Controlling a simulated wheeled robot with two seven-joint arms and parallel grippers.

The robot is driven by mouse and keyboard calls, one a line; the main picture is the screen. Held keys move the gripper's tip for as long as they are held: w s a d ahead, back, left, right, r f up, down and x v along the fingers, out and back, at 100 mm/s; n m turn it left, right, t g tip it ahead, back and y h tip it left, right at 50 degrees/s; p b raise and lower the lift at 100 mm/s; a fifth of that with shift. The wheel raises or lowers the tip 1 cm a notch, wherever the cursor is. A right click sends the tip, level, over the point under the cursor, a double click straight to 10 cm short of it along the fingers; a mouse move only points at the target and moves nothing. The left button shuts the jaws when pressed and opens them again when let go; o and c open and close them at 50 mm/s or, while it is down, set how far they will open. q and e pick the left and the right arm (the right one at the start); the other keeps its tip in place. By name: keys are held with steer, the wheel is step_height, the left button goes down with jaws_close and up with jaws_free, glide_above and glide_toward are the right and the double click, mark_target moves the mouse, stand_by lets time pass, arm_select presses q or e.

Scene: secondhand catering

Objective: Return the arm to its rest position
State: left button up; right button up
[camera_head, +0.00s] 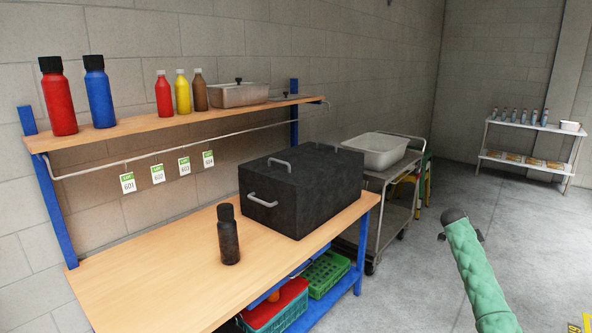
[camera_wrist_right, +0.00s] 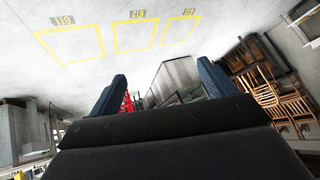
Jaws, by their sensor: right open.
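My right arm (camera_head: 474,268), in a green quilted sleeve, reaches up from the lower right in the head view. It ends in a dark part over the bare floor, right of the workbench and apart from it. My right gripper (camera_wrist_right: 160,88) shows in the right wrist view with its two blue-grey fingers spread wide. Nothing is between the fingers; only distant background shows there. My left arm and gripper are not in view.
A wooden workbench (camera_head: 150,285) holds a dark bottle (camera_head: 229,240) and a black box (camera_head: 303,190). A steel trolley (camera_head: 372,205) with a white tub (camera_head: 375,150) stands beyond. Grey floor around my right arm is clear. Stacked wooden chairs (camera_wrist_right: 265,85) show in the wrist view.

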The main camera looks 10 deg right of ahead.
steer(key=s+a+f+n+t, duration=0.1)
steer(key=s+a+f+n, duration=0.45)
steer(key=f, duration=0.45)
steer(key=s+a+f+n+t, duration=0.1)
steer(key=s+a+f+n, duration=0.4)
steer(key=f, duration=0.5)
steer(key=s+a+f+n+t, duration=0.1)
steer(key=s+a+f+n, duration=0.4)
steer(key=f, duration=0.6)
steer(key=s+a+f+n+y, duration=0.1)
steer(key=s+a+f+n, duration=0.45)
steer(key=s, duration=0.45)
steer(key=s+a+f+n+y, duration=0.2)
steer(key=s+a+f+n, duration=0.25)
steer(key=s+a, duration=0.4)
steer(key=s+a+f+n+y, duration=0.1)
steer(key=s+a+f+n, duration=0.4)
steer(key=s, duration=0.6)
steer(key=s+a+f+m+y, duration=0.1)
steer(key=a+f+m+y, duration=0.1)
steer(key=a, duration=1.4)
steer(key=s+a+f+m+y, duration=0.2)
steer(key=a+f+y, duration=0.1)
steer(key=a, duration=1.4)
steer(key=shift+s+a+f, duration=0.15)
steer(key=shift+a+f, duration=0.1)
steer(key=shift+f, duration=0.35)
